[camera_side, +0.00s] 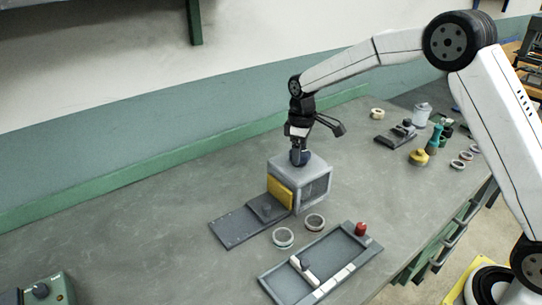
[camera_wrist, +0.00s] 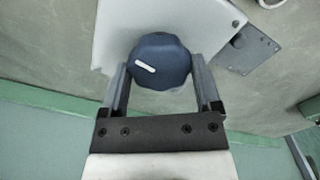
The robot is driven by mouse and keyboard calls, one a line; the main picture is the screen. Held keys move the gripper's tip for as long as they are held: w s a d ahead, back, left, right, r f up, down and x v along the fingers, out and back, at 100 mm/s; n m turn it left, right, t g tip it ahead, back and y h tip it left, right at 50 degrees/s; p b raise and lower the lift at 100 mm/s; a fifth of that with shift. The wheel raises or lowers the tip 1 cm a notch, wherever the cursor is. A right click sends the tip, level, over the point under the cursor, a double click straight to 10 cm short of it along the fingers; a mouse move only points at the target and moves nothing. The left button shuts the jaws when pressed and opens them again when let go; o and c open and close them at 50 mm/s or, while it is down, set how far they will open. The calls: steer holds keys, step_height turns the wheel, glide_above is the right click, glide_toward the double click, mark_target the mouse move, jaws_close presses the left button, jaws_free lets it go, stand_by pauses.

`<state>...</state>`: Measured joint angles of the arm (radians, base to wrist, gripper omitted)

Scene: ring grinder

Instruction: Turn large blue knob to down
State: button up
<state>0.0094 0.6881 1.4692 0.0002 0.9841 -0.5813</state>
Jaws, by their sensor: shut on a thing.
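The large blue knob (camera_wrist: 159,60) sits on top of a grey box (camera_side: 317,178) on the bench. It is dark blue and scalloped, with a white pointer mark that slants toward the upper left in the wrist view. My gripper (camera_wrist: 158,75) is shut on the knob, with one finger on each side of it. In the side view my gripper (camera_side: 299,155) comes down from above onto the box top and covers much of the knob. The box has a yellow plate (camera_side: 280,192) on its left side.
A dark flat plate (camera_side: 236,227) lies left of the box. Two rings (camera_side: 283,237) lie in front of it. A grey tray (camera_side: 330,270) with a red knob (camera_side: 361,228) is nearer the front edge. Several small items stand at the back right. The bench at left is mostly clear.

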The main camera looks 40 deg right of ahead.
steer(key=m, duration=0.4)
steer(key=shift+r+m, duration=0.1)
steer(key=shift+m, duration=0.2)
steer(key=m, duration=0.3)
steer(key=shift+m, duration=0.4)
steer(key=m, duration=1.2)
steer(key=shift+m, duration=0.3)
steer(key=m, duration=0.3)
steer(key=shift+m, duration=0.3)
steer(key=m, duration=0.4)
steer(key=shift+m, duration=0.3)
steer(key=m, duration=0.4)
